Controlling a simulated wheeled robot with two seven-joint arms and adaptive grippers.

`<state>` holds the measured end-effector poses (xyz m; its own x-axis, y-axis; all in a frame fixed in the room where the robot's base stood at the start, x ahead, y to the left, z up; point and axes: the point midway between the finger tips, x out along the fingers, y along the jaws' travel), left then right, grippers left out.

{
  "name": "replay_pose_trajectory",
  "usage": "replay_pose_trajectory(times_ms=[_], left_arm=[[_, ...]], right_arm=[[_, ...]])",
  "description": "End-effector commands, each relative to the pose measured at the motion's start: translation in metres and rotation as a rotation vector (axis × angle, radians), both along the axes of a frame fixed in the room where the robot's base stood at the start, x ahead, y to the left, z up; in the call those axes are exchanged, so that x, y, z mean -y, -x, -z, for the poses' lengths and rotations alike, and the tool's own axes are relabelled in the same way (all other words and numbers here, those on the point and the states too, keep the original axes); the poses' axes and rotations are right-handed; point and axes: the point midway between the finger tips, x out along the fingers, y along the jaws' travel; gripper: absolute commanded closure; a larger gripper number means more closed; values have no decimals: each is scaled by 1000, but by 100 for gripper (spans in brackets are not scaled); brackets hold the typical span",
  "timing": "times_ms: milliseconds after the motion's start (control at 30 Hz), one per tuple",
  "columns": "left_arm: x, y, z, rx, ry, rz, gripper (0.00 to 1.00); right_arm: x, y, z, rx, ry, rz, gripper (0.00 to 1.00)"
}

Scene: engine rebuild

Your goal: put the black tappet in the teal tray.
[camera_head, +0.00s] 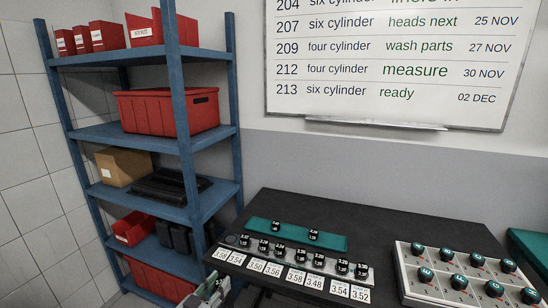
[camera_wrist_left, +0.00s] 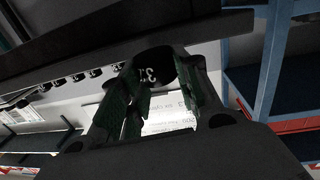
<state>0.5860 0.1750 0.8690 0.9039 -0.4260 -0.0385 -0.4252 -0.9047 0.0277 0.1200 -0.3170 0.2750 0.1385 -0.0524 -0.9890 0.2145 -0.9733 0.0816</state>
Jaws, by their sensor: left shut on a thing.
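The teal tray (camera_head: 336,243) lies on the dark bench behind a row of tappets, with two black tappets (camera_head: 276,226) standing in it. My left gripper (camera_head: 212,293) is low at the front left of the bench, apart from the tray. In the left wrist view the green-padded fingers (camera_wrist_left: 158,92) are shut on a black tappet (camera_wrist_left: 155,66) with white marking, of which a "3" is readable. My right gripper is not in view.
Several black tappets stand in a pale rack (camera_head: 368,278) with number cards (camera_head: 296,277) before it. A white tray (camera_head: 408,262) of teal-topped parts stands at the right. A blue shelf (camera_head: 180,120) with red bins rises at the left. The bench behind the teal tray is clear.

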Motion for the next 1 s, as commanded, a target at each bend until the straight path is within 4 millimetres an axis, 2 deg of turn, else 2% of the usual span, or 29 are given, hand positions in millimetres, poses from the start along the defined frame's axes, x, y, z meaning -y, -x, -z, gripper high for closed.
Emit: replay_pose_trajectory(times_ms=[300, 600, 800, 1000], left_arm=[[-16, 34, 19, -5, -9, -195, 92], [-35, 68, 28, -6, -22, -368, 92], [-42, 81, 29, -6, -29, -429, 92], [-44, 83, 29, -6, -30, -442, 92]], right_arm=[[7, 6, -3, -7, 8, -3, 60], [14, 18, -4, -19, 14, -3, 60], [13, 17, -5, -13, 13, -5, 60], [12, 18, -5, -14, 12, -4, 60]])
